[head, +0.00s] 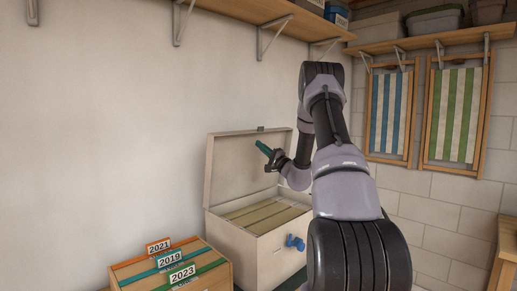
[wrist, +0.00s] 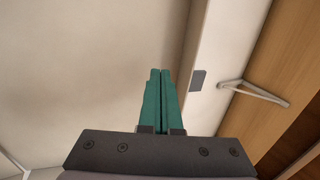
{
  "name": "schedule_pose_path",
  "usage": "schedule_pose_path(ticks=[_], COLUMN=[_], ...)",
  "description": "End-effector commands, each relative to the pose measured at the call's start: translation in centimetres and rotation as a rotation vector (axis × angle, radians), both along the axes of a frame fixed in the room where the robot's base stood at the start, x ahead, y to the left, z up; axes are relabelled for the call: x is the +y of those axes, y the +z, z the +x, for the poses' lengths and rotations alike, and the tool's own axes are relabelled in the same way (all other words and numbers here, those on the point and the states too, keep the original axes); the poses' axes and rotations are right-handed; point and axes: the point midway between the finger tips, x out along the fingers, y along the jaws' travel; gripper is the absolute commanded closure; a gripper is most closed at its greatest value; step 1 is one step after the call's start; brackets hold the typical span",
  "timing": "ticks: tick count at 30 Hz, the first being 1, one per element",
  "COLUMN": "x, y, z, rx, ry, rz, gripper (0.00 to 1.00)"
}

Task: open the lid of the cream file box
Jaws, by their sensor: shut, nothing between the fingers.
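The cream file box (head: 264,250) stands right of centre in the head view. Its lid (head: 232,170) is raised, standing roughly upright at the back, and files (head: 262,214) show inside the box. A blue latch (head: 295,242) is on the box's front. My gripper (head: 262,147), with green fingers, is in front of the raised lid's inner face, over the box. In the wrist view the green fingers (wrist: 157,100) are together with nothing between them. The lid fills much of that view, with a small grey catch plate (wrist: 197,80) near its edge. I cannot tell whether the fingertips touch the lid.
A file crate with labels 2021, 2019 and 2023 (head: 205,268) stands left of the box. A wall shelf (head: 265,12) on brackets runs above. Striped folding chairs (head: 455,112) hang on the right wall. A wooden piece (head: 508,250) stands at the right edge.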

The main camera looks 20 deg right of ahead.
Motion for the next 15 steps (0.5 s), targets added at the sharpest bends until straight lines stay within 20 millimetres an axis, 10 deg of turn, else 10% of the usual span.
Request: schedule_pose_path(ticks=[15], x=[-3.4], y=[-1.6], z=[-6.7], rx=[0.002], ry=[-0.002], rz=[0.003], gripper=[1.00])
